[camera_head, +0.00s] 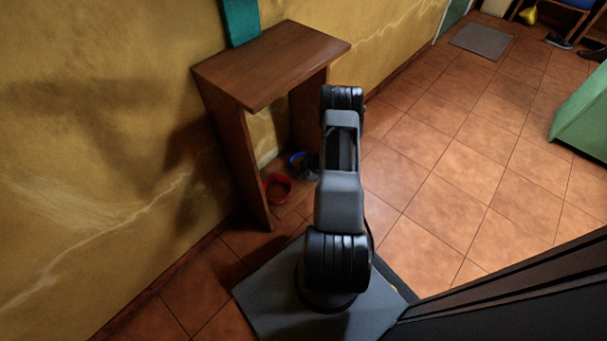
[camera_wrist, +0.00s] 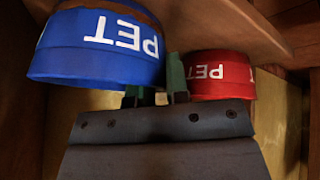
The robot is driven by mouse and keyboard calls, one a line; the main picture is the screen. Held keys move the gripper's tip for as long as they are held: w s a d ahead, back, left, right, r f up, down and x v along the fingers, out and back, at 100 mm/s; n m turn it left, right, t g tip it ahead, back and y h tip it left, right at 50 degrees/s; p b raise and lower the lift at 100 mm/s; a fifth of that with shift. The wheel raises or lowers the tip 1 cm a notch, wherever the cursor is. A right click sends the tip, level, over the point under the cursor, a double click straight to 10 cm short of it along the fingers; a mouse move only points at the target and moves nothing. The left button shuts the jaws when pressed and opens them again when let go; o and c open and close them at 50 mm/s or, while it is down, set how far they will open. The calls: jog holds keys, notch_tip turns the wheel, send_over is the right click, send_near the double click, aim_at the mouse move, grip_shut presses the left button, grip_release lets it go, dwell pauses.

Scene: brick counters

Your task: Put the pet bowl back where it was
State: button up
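A blue pet bowl (camera_head: 298,160) with white PET lettering shows under the small wooden table, just left of my arm. It fills the upper left of the wrist view (camera_wrist: 95,48). A red pet bowl (camera_head: 278,188) of the same kind is beside it, nearer the table's front leg; it also shows in the wrist view (camera_wrist: 222,75). My gripper (camera_wrist: 155,92) has its two fingers a little apart, right at the blue bowl's right-hand edge. The bowl hides part of the fingers, so I cannot tell whether they grip it. In the head view my arm hides the gripper.
The wooden table (camera_head: 268,62) stands against the yellow wall, with a teal object (camera_head: 240,20) on its top. Its side panels flank the bowls closely. Open tiled floor (camera_head: 460,160) lies to the right. A green cabinet (camera_head: 585,112) stands at the far right.

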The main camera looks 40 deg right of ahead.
jog(key=o, duration=0.4)
jog(key=p+v, duration=0.6)
jog(key=v, duration=0.6)
dwell(0.4)
